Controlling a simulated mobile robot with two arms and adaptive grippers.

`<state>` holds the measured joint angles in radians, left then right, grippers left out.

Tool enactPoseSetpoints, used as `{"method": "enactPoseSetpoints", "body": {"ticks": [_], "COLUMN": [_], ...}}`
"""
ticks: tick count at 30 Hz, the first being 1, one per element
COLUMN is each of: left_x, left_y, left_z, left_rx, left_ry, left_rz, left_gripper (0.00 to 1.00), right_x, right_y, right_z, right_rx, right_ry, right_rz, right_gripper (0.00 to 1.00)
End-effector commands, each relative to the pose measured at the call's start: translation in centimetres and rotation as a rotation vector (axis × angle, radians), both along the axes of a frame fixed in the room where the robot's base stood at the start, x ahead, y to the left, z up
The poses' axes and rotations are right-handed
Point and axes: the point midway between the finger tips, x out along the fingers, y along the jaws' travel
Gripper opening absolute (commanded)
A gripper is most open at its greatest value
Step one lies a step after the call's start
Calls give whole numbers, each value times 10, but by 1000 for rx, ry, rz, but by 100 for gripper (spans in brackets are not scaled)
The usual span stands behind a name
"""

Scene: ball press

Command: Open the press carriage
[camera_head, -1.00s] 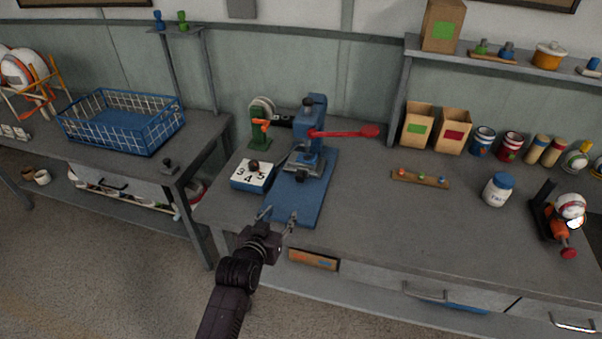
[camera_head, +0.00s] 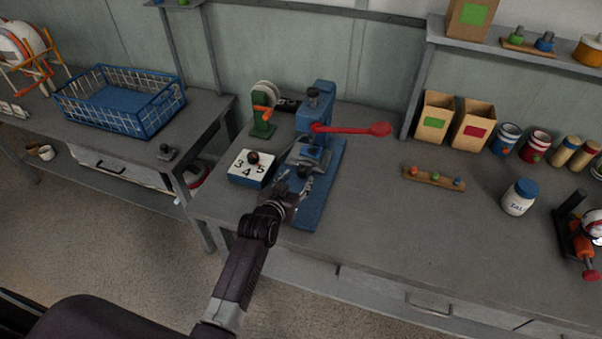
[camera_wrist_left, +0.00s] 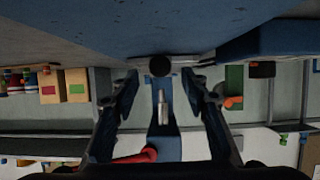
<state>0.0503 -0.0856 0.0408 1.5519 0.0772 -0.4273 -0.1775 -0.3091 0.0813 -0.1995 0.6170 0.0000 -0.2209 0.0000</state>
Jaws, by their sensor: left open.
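The blue press (camera_head: 315,105) stands on its blue base plate (camera_head: 327,185) on the bench, with a red lever (camera_head: 355,129) pointing right. Its carriage area (camera_head: 312,155) is low at the column's front, partly hidden by my gripper. My left gripper (camera_head: 293,182) is over the front of the base plate, close to the carriage. In the left wrist view the picture is upside down. My open fingers (camera_wrist_left: 163,80) stand either side of a dark round knob (camera_wrist_left: 160,66), which looks to be ahead of them, apart from both. A silver pin (camera_wrist_left: 162,107) and the red lever (camera_wrist_left: 137,157) show beyond.
A small rack (camera_head: 434,178) and a white jar (camera_head: 518,198) are to the right.

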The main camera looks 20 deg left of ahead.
Motion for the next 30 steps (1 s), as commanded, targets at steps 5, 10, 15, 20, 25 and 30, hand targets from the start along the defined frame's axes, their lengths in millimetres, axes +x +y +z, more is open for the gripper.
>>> {"method": "enactPoseSetpoints", "body": {"ticks": [5, 10, 15, 20, 25, 30], "left_x": [22, 33, 36, 36, 36, 36], "left_y": [-1, -1, -1, -1, -1, -1], "left_z": [-8, -13, -14, -14, -14, -14], "left_rx": [0, 1, 1, 1, 1, 1], "left_ry": [0, 0, -1, -1, -1, -1], "left_rz": [0, 1, 1, 1, 1, 1], "left_gripper": [41, 41, 41, 41, 26, 7], "right_x": [-7, 9, 18, 17, 13, 8], "right_y": [0, 1, 4, 4, 4, 4], "right_z": [0, 1, 2, 2, 1, 1], "right_rx": [0, 2, 5, 6, 5, 4], "right_ry": [10, -12, -25, -23, -17, -10], "right_rz": [1, 1, 1, 0, 0, -1], "right_gripper": [40, 40, 40, 40, 40, 40]}}
